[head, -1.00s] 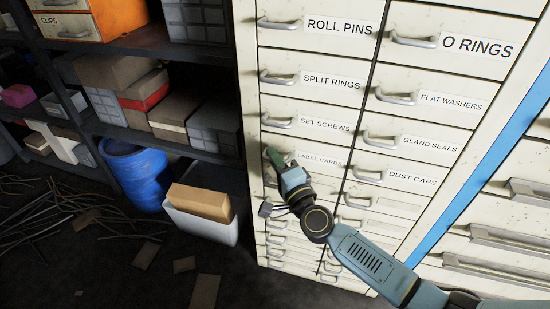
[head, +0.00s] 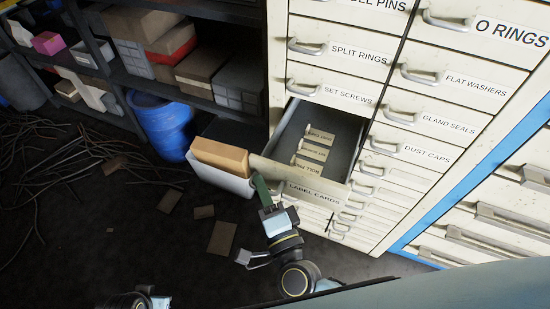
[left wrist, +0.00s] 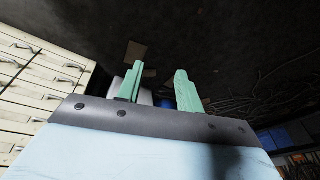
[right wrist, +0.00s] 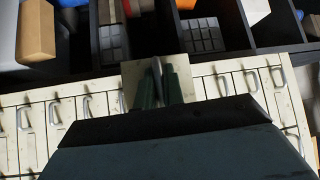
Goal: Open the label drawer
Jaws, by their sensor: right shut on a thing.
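The label drawer, marked LABEL CARDS (head: 313,194), stands pulled out of the cream cabinet. Several tan cards (head: 314,152) with printed names lie inside its grey interior. My right gripper (head: 262,190) is at the left end of the drawer's front, and its fingers hide the handle there. In the right wrist view the green fingers (right wrist: 161,88) are closed around the handle (right wrist: 157,72) in front of the drawer face. My left gripper (left wrist: 160,88) is open and empty in the left wrist view, with its green fingers apart and dark floor beyond.
A blue barrel (head: 165,122) and a white bin (head: 222,178) with a tan box (head: 220,156) stand left of the open drawer. Shelves with boxes are behind them. Cables and flat cardboard pieces (head: 221,238) lie on the floor. The other drawers are shut.

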